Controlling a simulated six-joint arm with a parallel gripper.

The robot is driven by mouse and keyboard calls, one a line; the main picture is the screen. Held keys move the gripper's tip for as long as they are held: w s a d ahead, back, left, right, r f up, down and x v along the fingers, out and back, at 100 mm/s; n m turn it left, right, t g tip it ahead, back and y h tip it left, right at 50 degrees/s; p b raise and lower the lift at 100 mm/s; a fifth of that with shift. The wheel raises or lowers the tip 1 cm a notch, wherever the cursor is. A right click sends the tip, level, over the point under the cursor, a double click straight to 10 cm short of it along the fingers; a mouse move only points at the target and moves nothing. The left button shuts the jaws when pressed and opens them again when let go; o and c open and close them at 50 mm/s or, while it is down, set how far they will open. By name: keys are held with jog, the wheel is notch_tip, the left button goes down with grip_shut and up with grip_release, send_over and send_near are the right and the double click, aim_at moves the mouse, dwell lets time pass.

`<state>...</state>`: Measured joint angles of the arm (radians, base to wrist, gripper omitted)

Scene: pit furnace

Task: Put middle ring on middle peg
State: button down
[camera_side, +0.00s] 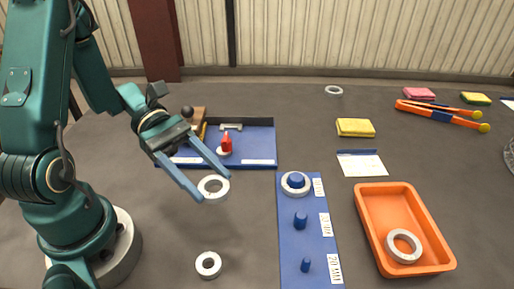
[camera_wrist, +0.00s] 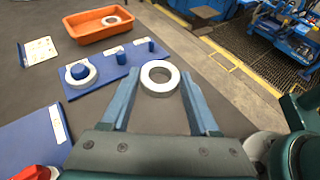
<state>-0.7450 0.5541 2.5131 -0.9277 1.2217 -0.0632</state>
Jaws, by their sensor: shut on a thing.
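My gripper (camera_side: 214,189) is shut on a white ring (camera_side: 217,199), gripped between its two blue fingertips. The held ring also shows in the wrist view (camera_wrist: 158,91), lying fairly flat, with its hole open. In the side view it appears left of the blue peg board (camera_side: 289,240); its height is hard to tell. The middle peg (camera_side: 300,221) is blue and bare, and it also shows in the wrist view (camera_wrist: 121,57). The large peg (camera_side: 296,180) has a white ring (camera_side: 287,189) around it. The small peg (camera_side: 306,265) is bare.
A smaller ring (camera_side: 208,273) lies on the table at the front. An orange tray (camera_side: 376,205) right of the board holds another ring (camera_side: 404,257). A blue tray (camera_side: 262,141) with a red-handled item (camera_side: 226,144) stands behind the gripper. A white card (camera_side: 362,166) lies behind the orange tray.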

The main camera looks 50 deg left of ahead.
jog(key=shift+w+r, duration=0.1)
jog(key=shift+r, duration=0.15)
jog(key=w+a+n+t, duration=0.1)
jog(key=w+n+t, duration=0.1)
jog(key=w, duration=0.3)
send_over(290, 218)
jog(key=w+a, duration=0.1)
jog(key=a, duration=0.3)
jog(key=shift+w+f+m, duration=0.15)
jog(key=shift+f+m, duration=0.25)
jog(key=shift+f, duration=0.3)
jog(key=d, duration=0.1)
jog(key=d+g, duration=0.1)
jog(key=s+d+m, duration=0.1)
jog(key=shift+s+d+f+g, duration=0.1)
jog(key=shift+d+f+g, duration=0.15)
jog(key=shift+d+g, duration=0.15)
jog(key=shift+s+d+f, duration=0.1)
jog(key=shift+d+f, duration=0.05)
jog(key=shift+f, duration=2.75)
jog(key=shift+f, duration=0.65)
